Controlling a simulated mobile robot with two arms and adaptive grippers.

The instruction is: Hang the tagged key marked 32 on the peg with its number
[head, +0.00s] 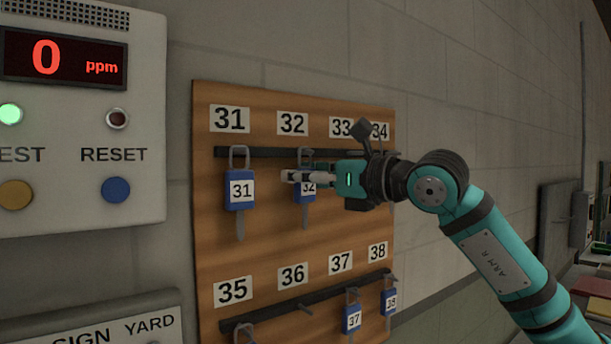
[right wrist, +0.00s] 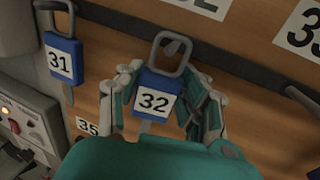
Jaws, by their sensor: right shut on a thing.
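The blue tagged key marked 32 (head: 305,193) is upright at the board's upper rail, below the 32 label (head: 293,123). My right gripper (head: 291,177) is shut on this key; in the right wrist view its fingers (right wrist: 161,76) sit on both sides of the blue tag (right wrist: 153,103). The key's grey loop (right wrist: 185,54) points up at the dark rail, and a peg end seems to show inside it. Whether the loop rests on the peg, I cannot tell. My left gripper is not in view.
The wooden key board (head: 250,260) is on the wall. Key 31 (head: 240,190) hangs just left of key 32. Keys 37 (head: 352,318) and 38 (head: 389,300) hang on the lower rail (head: 320,296). A panel with a red display (head: 65,58) stands left.

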